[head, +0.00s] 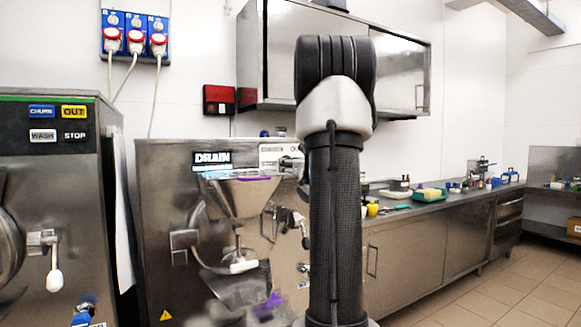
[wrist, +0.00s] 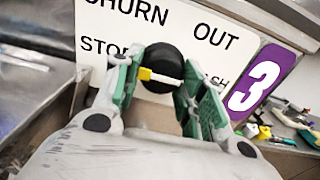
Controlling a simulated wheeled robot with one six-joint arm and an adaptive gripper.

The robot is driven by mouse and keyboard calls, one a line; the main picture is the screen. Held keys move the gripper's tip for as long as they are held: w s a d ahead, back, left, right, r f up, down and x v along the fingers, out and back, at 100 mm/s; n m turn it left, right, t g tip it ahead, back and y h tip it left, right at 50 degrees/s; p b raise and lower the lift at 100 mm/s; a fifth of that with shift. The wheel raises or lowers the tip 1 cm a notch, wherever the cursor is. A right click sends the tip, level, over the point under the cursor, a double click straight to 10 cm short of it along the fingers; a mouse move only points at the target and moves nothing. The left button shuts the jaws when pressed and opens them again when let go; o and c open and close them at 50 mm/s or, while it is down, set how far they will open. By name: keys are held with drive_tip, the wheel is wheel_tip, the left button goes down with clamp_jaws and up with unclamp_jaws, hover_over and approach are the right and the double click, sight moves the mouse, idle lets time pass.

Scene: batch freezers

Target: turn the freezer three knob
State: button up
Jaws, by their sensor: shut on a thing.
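The freezer three knob (wrist: 160,62) is a round black dial with a pale bar across it, yellow at its left end and white at its right. It sits on a white panel (wrist: 105,62) lettered CHURN, OUT, STOP and a partly covered WASH. A purple label (wrist: 262,82) with a white 3 is right of it. My gripper (wrist: 163,72) has its green-padded fingers on either side of the knob, shut on it. In the head view my arm hides the knob and most of the gripper.
Another freezer (head: 60,220) is at left. A counter (head: 445,205) with small items runs right; open tiled floor (head: 500,300) lies before it.

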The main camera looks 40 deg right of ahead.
drive_tip(key=shift+f, duration=0.25)
drive_tip(key=o, duration=1)
drive_tip(key=shift+r, duration=0.15)
drive_tip(key=shift+s, duration=0.1)
drive_tip(key=v, duration=1.1)
drive_tip(key=shift+s, duration=0.4)
